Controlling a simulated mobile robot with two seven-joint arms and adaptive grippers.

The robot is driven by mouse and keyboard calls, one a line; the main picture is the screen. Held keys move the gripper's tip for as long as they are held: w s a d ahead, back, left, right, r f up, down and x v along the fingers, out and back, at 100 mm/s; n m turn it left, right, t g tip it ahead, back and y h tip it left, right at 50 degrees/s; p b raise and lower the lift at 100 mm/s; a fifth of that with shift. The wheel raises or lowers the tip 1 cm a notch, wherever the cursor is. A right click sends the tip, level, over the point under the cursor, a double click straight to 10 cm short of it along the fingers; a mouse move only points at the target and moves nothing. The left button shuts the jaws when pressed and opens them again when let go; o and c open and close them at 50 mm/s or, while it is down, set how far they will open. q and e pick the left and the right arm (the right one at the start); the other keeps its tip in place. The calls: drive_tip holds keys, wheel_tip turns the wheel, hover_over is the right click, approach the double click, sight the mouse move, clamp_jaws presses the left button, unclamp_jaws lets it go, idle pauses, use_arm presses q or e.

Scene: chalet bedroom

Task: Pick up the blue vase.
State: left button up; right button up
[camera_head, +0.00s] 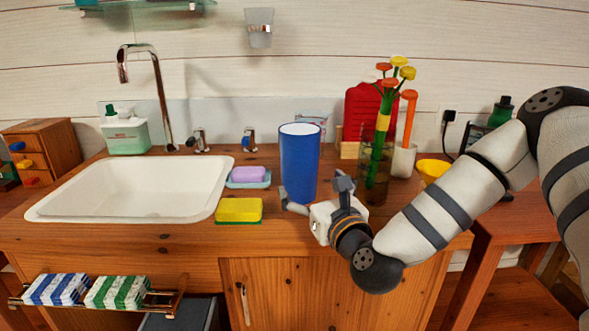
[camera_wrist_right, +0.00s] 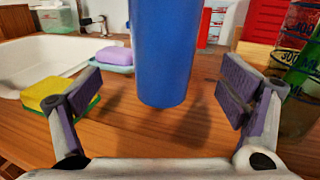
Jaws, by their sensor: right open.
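The blue vase (camera_head: 299,165) is a tall plain cylinder with a pale rim, upright on the wooden counter to the right of the sink. My right gripper (camera_head: 315,192) is at its front right side, low near the counter, and it is open and empty. In the right wrist view the vase (camera_wrist_right: 163,55) shows upright between the two spread fingers of the gripper (camera_wrist_right: 162,88), with a gap on each side. Its top is cut off there. I cannot tell exactly how far it reaches between the fingers. My left gripper is not in view.
A yellow sponge (camera_head: 239,210) and a purple soap (camera_head: 248,174) on a dish lie left of the vase, beside the white sink (camera_head: 50,205). A glass holder with artificial flowers (camera_head: 376,165) and a yellow bowl (camera_head: 433,169) stand to the right. The wall is behind.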

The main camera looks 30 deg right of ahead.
sight(300, 168)
drive_tip(key=x, duration=0.9)
drive_tip(key=shift+s+d+f, duration=0.1)
drive_tip(key=shift+d, duration=0.15)
drive_tip(key=c, duration=1.8)
drive_tip(key=shift+r, duration=0.25)
drive_tip(key=shift+c, duration=0.6)
